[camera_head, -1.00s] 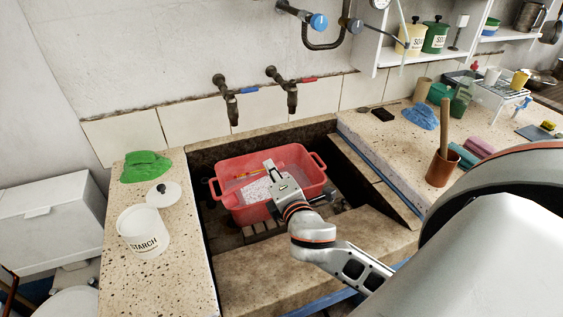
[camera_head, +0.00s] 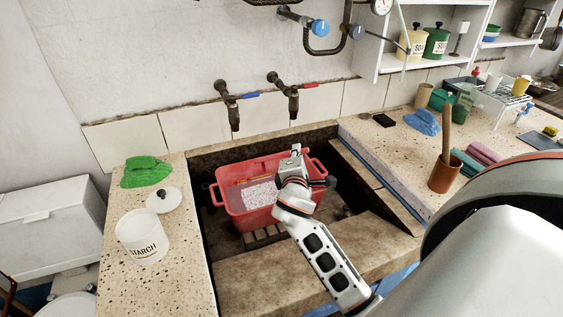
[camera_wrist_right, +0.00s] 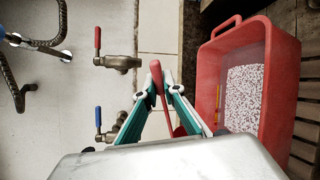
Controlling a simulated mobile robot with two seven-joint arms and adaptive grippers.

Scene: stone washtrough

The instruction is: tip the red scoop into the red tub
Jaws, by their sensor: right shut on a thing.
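The red tub (camera_head: 238,213) sits in the sunken stone trough in the head view. Inside it lies a white speckled patch (camera_head: 258,194), which also shows in the right wrist view (camera_wrist_right: 244,95). My right gripper (camera_head: 296,152) is over the tub's right part. In the right wrist view its fingers (camera_wrist_right: 160,84) are shut on the red handle of the red scoop (camera_wrist_right: 155,72), beside the tub (camera_wrist_right: 276,85) in that picture. A bit of red below the fingers may be the scoop's bowl, which is mostly hidden. My left gripper is not in view.
Two wall taps (camera_head: 228,102) (camera_head: 289,98) hang behind the trough. A starch pot (camera_head: 142,240), its lid (camera_head: 163,200) and a green cloth (camera_head: 146,172) are on the left ledge. A brown pot (camera_head: 444,176) with a wooden handle stands on the right counter.

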